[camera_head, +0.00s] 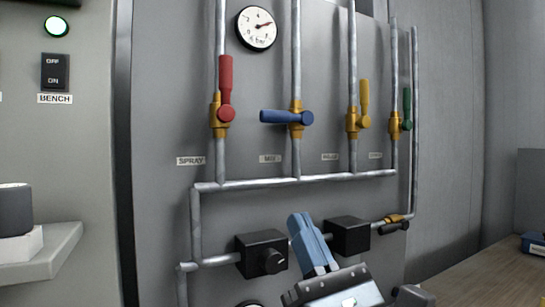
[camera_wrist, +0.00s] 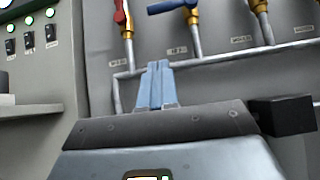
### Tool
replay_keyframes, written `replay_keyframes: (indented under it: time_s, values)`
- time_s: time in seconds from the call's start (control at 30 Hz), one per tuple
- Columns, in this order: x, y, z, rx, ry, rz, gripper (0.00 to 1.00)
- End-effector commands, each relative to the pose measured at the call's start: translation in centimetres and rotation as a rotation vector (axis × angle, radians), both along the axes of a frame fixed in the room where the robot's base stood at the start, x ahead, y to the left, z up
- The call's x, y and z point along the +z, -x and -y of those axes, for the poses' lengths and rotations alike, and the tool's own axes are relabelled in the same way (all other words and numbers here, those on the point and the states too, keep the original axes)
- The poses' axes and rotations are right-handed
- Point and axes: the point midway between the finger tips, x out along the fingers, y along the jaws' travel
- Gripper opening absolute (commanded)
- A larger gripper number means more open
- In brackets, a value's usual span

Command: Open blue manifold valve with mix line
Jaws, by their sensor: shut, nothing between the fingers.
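The blue valve handle (camera_head: 286,117) sits on a brass body on the pipe labelled MIX (camera_head: 270,159). It lies sideways, across its vertical pipe, pointing left. In the wrist view the blue handle (camera_wrist: 172,6) shows at the top edge, partly cut off. My gripper (camera_head: 300,218) is below the manifold, in front of the lower pipes, with its light-blue fingers together and empty. In the wrist view the shut fingers (camera_wrist: 158,66) point up toward the horizontal pipe, below and left of the blue valve. The gripper is apart from the handle.
A red handle (camera_head: 226,80) stands upright left of the blue one; yellow (camera_head: 365,97) and green (camera_head: 407,103) handles stand upright to its right. A gauge (camera_head: 257,28) is above. Black boxes (camera_head: 262,254) (camera_head: 348,235) sit on the lower pipe near my gripper. A shelf (camera_head: 45,258) juts out at left.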

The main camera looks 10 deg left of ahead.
Motion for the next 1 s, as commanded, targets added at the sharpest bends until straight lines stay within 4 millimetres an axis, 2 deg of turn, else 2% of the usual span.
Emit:
replay_keyframes:
  time_s: [0.57,1.0]
  values:
    - [1.3,-0.6,-0.6,-0.013,0.013,0.017,0.00]
    - [7.3,-5.3,-3.8,-0.013,0.011,0.019,0.00]
